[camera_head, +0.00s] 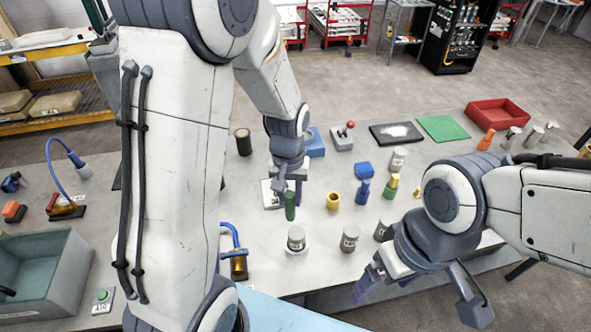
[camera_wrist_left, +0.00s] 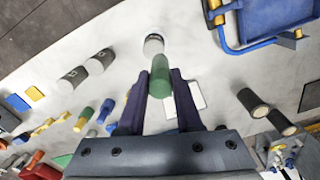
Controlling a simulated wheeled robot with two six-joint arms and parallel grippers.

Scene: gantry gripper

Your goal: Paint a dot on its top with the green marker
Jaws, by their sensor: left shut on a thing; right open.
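My left gripper (camera_head: 289,188) is shut on the green marker (camera_head: 290,207), which points down above the table. The left wrist view shows the marker (camera_wrist_left: 160,78) between the two fingers (camera_wrist_left: 158,90). A grey can with a dark label (camera_head: 296,238) stands on a small white round base, just nearer than the marker; it also shows in the left wrist view (camera_wrist_left: 153,44). I see a gap between marker and can in the head view. Its top looks plain grey. My right gripper (camera_head: 374,284) is open and empty at the front edge of the table.
More grey cans (camera_head: 349,238) stand to the right. A white plate (camera_head: 270,196) lies behind the marker. A yellow cup (camera_head: 333,200), blue bottle (camera_head: 363,189) and green-and-yellow bottle (camera_head: 392,187) stand nearby. A blue hose fixture (camera_head: 238,262) is left of the can.

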